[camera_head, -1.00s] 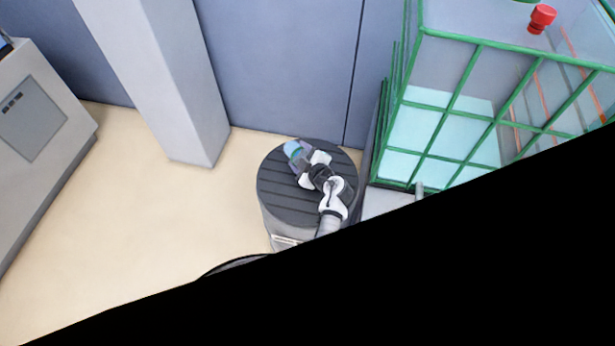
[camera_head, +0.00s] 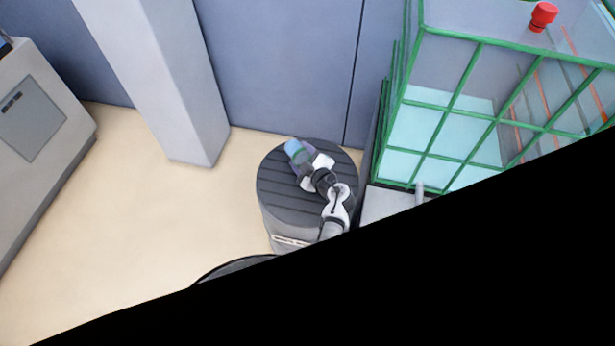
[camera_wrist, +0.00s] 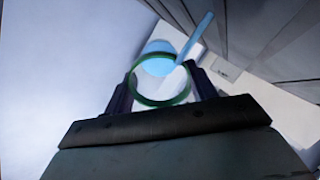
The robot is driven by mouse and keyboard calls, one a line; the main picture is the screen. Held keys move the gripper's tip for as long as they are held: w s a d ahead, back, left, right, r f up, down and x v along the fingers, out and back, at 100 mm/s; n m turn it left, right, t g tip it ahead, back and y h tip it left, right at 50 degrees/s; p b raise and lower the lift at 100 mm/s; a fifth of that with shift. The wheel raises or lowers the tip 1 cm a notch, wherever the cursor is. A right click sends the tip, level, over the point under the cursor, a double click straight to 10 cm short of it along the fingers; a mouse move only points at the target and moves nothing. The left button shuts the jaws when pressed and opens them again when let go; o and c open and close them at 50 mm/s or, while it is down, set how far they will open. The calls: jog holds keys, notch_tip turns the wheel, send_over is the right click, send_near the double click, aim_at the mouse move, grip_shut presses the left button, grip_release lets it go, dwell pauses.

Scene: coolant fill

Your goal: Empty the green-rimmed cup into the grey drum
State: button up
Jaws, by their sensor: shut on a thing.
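The green-rimmed cup (camera_wrist: 161,103) is clear and sits between the two fingers of my gripper (camera_wrist: 162,90), which is shut on it. Light blue liquid shows beyond the rim, and a narrow light blue streak (camera_wrist: 196,40) runs from the rim toward the upper right. I cannot tell for sure whether the streak is flowing liquid. In the head view the cup (camera_head: 296,149) looks tilted and bluish at the end of my gripper (camera_head: 305,164). A round grey body with a slatted dark top (camera_head: 283,201) lies beneath; I cannot tell whether it is the grey drum.
A green-framed glass enclosure (camera_head: 448,108) stands at right, with a red fitting (camera_head: 543,16) at its top. A grey pillar (camera_head: 172,85) and a grey cabinet (camera_head: 40,120) stand at left. Beige floor between them is clear. Black covers the head view's lower right.

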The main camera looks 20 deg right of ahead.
jog(key=shift+s+r+t+b, duration=0.4)
jog(key=shift+r, duration=0.05)
dwell(0.3)
jog(key=shift+s+d+r+t+b, duration=0.15)
jog(key=shift+r+t+b, duration=0.25)
jog(key=shift+r, duration=0.4)
jog(key=shift+s+a+r+t+b, duration=0.1)
jog(key=shift+r+t+b, duration=0.1)
jog(key=shift+r+t, duration=0.45)
